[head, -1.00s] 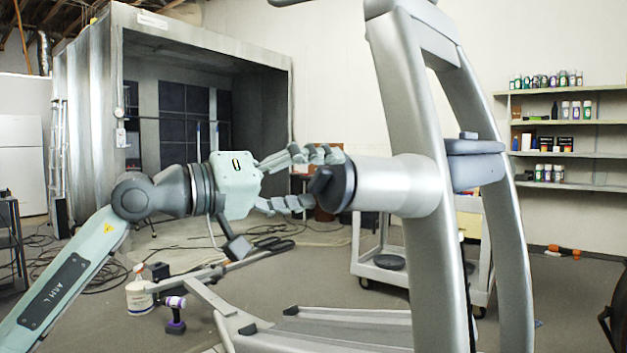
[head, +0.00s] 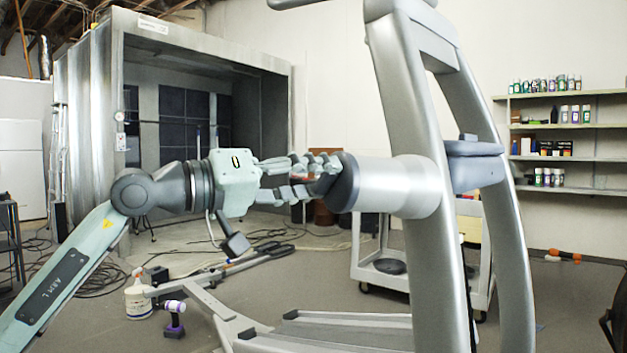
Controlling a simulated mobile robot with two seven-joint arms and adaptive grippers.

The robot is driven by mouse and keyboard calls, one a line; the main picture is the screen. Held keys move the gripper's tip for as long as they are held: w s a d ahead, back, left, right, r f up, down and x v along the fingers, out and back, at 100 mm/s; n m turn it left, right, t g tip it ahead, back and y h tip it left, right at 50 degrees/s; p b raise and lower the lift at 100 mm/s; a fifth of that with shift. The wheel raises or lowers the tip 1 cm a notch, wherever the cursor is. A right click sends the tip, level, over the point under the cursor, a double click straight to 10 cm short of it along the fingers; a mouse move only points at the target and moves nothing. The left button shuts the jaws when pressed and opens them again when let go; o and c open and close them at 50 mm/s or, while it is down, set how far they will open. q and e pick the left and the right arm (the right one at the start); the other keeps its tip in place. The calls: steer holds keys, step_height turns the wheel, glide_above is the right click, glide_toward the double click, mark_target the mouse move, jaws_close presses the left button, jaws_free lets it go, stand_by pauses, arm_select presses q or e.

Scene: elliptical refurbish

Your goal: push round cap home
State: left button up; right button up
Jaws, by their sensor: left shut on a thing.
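The round cap (head: 343,187) is dark grey and sits at the left end of a silver cylindrical housing (head: 393,187) on the elliptical's upright frame (head: 417,130). The cap's face points left, toward my left gripper (head: 325,174). My left gripper is shut on the dark knob part at the middle of the cap's face. Its fingers hide much of that part. I cannot tell whether a gap is left between the cap and the housing. My right gripper is not in view.
A white cart (head: 378,277) stands behind the elliptical. A spray bottle (head: 138,298) and a purple-and-black drill (head: 174,318) stand on the floor at lower left. Shelves (head: 560,124) with bottles hang at right. The elliptical's rails (head: 330,330) run low in front.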

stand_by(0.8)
arm_select(q)
steer(key=o, duration=1.4)
steer(key=shift+d, duration=0.1)
steer(key=shift+o, duration=0.2)
steer(key=v, duration=1.2)
